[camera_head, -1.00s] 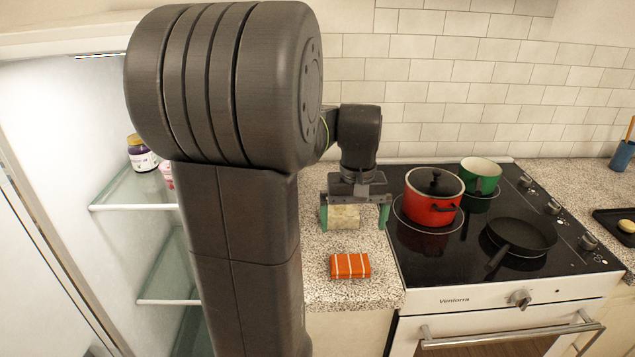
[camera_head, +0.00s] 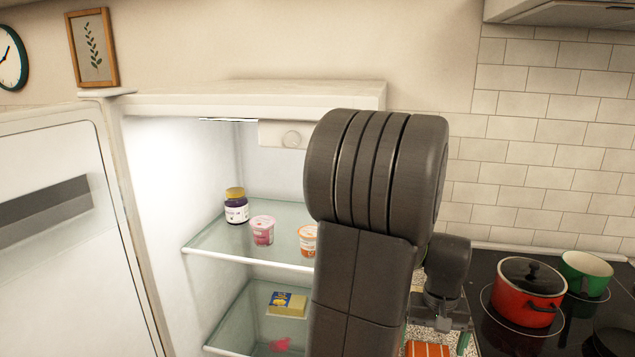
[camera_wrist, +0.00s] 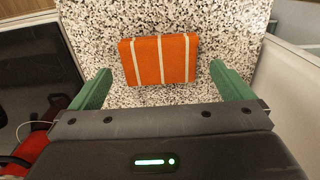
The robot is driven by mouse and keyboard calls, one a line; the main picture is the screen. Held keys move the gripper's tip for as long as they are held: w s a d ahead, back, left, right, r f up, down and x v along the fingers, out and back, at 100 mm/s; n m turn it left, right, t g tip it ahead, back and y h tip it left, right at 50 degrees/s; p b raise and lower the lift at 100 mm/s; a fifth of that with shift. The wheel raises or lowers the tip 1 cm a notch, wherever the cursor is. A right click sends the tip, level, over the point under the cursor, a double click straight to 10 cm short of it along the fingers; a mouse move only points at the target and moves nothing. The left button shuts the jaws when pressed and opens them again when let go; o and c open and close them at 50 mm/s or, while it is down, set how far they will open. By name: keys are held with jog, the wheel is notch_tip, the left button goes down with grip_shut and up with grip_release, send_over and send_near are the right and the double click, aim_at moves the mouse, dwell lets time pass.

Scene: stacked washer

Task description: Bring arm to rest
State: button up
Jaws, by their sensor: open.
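My gripper (camera_wrist: 160,72) is open. In the wrist view its two green fingers stand wide apart with nothing between them, pointing at the speckled counter (camera_wrist: 200,25). An orange cloth-like item with pale stripes (camera_wrist: 160,60) lies on the counter beyond the fingertips, and the gripper does not touch it. In the head view my arm hides much of the gripper (camera_head: 440,332), which is low at the right above the counter. Part of the orange item (camera_head: 427,349) shows at the bottom edge.
An open fridge (camera_head: 150,150) stands at the left with a purple-labelled jar (camera_head: 236,206), a pink tub (camera_head: 262,230), an orange tub (camera_head: 307,240) and a yellow-blue packet (camera_head: 287,304). A red pot (camera_head: 525,295) and a green pot (camera_head: 585,275) stand on the black hob at the right.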

aim_at(429, 352)
dwell(0.4)
jog(key=shift+f, duration=0.45)
notch_tip(429, 352, down, 2)
jog(key=shift+f, duration=0.15)
notch_tip(429, 352, up, 12)
notch_tip(429, 352, down, 12)
jog(key=shift+f+b, duration=0.25)
jog(key=shift+b, duration=0.05)
notch_tip(429, 352, up, 11)
jog(key=p, duration=0.5)
jog(key=shift+r, duration=0.2)
